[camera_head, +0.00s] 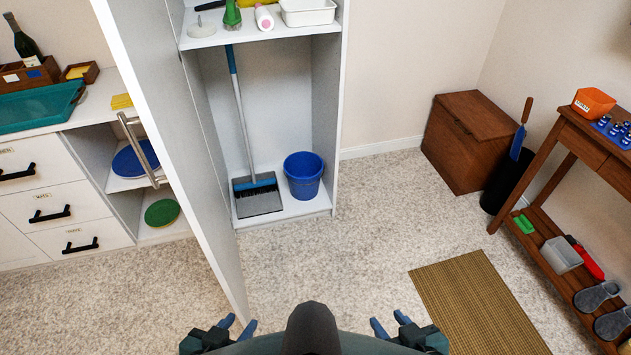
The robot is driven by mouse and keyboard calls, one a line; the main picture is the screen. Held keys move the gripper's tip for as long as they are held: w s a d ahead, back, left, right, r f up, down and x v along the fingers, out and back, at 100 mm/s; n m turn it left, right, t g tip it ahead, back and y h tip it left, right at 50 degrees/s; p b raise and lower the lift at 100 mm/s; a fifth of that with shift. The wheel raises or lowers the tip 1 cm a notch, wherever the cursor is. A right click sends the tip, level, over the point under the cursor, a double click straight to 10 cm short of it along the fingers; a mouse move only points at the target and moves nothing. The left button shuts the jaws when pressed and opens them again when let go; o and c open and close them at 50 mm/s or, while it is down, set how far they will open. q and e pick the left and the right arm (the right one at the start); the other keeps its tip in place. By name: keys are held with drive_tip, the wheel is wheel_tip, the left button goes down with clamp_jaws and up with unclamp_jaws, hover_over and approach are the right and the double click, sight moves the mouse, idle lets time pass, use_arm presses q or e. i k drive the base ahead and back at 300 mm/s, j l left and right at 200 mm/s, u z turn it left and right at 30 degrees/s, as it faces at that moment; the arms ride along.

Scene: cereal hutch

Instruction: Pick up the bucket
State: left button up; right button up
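A blue bucket (303,176) stands upright on the floor of an open tall white cabinet (328,120), at its right side. My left gripper (238,325) is at the bottom of the view, left of centre, with its two blue fingers apart and nothing between them. My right gripper (390,322) is at the bottom, right of centre, also with its fingers apart and empty. Both grippers are well short of the bucket and touch nothing visible.
The open cabinet door (180,130) swings out on the left. A broom (243,125) and grey dustpan (258,202) stand left of the bucket. Carpet between me and the cabinet is clear. A woven mat (478,305), wooden chest (470,140) and side table (560,150) are on the right.

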sight(302, 170)
drive_tip(key=i+l, duration=0.15)
drive_tip(key=l, duration=0.2)
drive_tip(key=i+l, duration=0.15)
drive_tip(key=l, duration=0.2)
drive_tip(key=i+l, duration=0.15)
drive_tip(key=l, duration=0.2)
drive_tip(key=i+l, duration=0.15)
drive_tip(key=i, duration=0.5)
drive_tip(key=i+l, duration=0.1)
drive_tip(key=i, duration=0.6)
drive_tip(key=i+j, duration=0.2)
drive_tip(key=i, duration=0.25)
drive_tip(key=i+j, duration=0.2)
drive_tip(key=i, duration=0.3)
